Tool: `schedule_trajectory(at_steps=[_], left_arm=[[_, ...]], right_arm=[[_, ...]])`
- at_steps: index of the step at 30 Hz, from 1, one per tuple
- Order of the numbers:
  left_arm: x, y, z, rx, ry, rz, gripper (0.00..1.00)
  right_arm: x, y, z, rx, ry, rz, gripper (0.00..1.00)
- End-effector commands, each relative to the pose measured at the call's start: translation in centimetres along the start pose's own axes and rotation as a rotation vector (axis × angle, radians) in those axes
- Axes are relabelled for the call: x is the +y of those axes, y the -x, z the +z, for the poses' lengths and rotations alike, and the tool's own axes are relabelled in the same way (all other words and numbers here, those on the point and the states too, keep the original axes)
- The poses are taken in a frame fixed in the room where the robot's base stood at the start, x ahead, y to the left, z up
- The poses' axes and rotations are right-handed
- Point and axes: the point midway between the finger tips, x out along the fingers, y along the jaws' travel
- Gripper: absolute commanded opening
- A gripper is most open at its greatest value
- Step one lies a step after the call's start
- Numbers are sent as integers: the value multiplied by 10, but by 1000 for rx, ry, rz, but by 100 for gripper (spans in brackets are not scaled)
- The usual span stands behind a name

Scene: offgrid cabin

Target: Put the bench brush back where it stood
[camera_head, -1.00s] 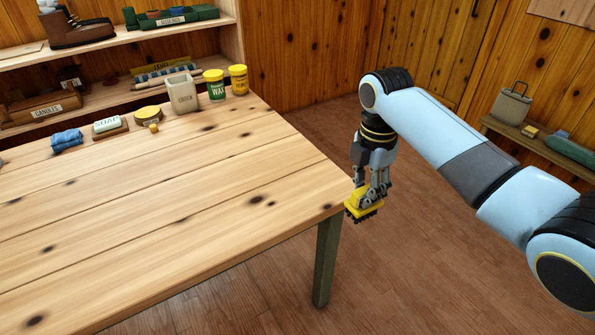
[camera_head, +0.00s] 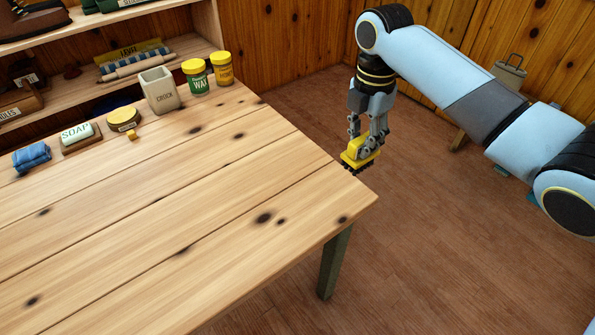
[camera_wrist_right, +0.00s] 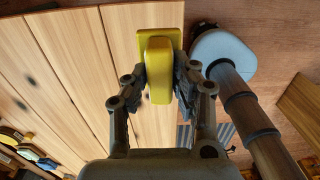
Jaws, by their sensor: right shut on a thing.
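The bench brush (camera_head: 360,153) is yellow with dark bristles facing down. My right gripper (camera_head: 368,142) is shut on it and holds it beside the right edge of the table (camera_head: 200,220), near its front right corner. In the right wrist view the brush's yellow grip (camera_wrist_right: 158,70) sits between the two fingers of the right gripper (camera_wrist_right: 160,88), with the table planks behind it. I cannot tell the exact height of the brush over the table edge. My left gripper is in neither view.
Shelves (camera_head: 130,65) rise behind. The table's middle and front are clear. A low bench stands at the right.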

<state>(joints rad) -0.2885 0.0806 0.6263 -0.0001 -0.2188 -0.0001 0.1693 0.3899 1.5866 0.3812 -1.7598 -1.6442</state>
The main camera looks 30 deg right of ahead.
Motion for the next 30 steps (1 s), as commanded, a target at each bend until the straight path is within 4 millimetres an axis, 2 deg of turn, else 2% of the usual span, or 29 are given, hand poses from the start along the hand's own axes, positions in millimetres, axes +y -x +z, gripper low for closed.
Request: schedule_trajectory(at_steps=[10,15,19,22,27,30], left_arm=[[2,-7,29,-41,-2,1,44],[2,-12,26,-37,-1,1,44],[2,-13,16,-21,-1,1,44],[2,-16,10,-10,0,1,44],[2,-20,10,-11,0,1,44],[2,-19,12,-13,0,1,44]], right_arm=[[61,-47,-54,6,1,0,0],[80,-62,-71,3,1,-1,0],[85,-68,-74,1,1,-2,0],[85,-83,-75,1,1,-4,0],[85,-104,-75,1,1,-2,0],[85,-106,-75,0,1,0,0]])
